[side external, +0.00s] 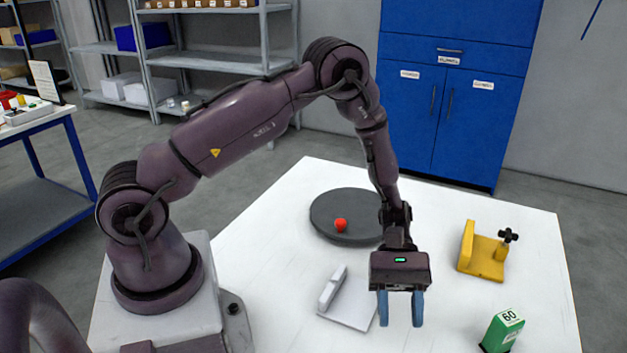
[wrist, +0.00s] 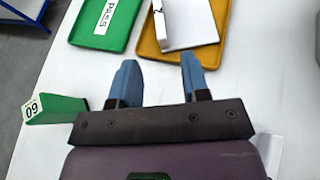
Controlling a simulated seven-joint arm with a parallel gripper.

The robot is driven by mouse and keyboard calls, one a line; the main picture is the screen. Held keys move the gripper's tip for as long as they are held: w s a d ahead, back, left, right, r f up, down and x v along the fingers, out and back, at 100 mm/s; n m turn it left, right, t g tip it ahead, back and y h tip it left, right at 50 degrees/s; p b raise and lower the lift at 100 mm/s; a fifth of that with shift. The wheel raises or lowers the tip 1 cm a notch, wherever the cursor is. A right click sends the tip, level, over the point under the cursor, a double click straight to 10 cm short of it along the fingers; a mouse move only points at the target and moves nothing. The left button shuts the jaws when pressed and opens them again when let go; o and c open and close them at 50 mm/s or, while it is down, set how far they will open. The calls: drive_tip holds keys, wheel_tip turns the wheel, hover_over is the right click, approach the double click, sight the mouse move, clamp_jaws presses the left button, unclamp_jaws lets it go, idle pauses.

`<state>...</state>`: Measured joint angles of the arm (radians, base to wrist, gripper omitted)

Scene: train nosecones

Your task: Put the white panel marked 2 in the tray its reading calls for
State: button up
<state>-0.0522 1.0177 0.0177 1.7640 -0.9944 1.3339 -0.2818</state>
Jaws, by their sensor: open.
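In the wrist view, a white panel (wrist: 195,22) with a raised edge lies in the yellow-orange tray (wrist: 150,46) at the top. A dark mark on its left side is cut by the frame edge and may be a 2. To its left is a green tray (wrist: 88,40) with a label that seems to read PASS. My gripper (wrist: 158,78) is open and empty, its blue fingers apart from the panel and short of the trays. In the side view, my gripper (side external: 401,308) points down over the white table. Both trays are out of the side view.
A green block marked 60 (side external: 502,332) stands right of my gripper. A white raised-edge piece (side external: 347,303) lies to its left. Behind are a dark round disc (side external: 325,212) with a red item (side external: 341,225) and a yellow fixture (side external: 484,262) with a black knob.

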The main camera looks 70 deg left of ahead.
drive_tip(key=s+a+r+m+t+y, duration=0.2)
drive_tip(key=a+r+m+y, duration=0.15)
drive_tip(key=r, duration=0.55)
drive_tip(key=s+a+r+m+t+y, duration=0.1)
drive_tip(key=s+a+r+m+y, duration=0.2)
drive_tip(key=r, duration=0.6)
drive_tip(key=s+a+r+m+t+y, duration=0.5)
drive_tip(key=s+r+m+t, duration=0.1)
drive_tip(key=s+r, duration=0.3)
drive_tip(key=shift+t, duration=0.8)
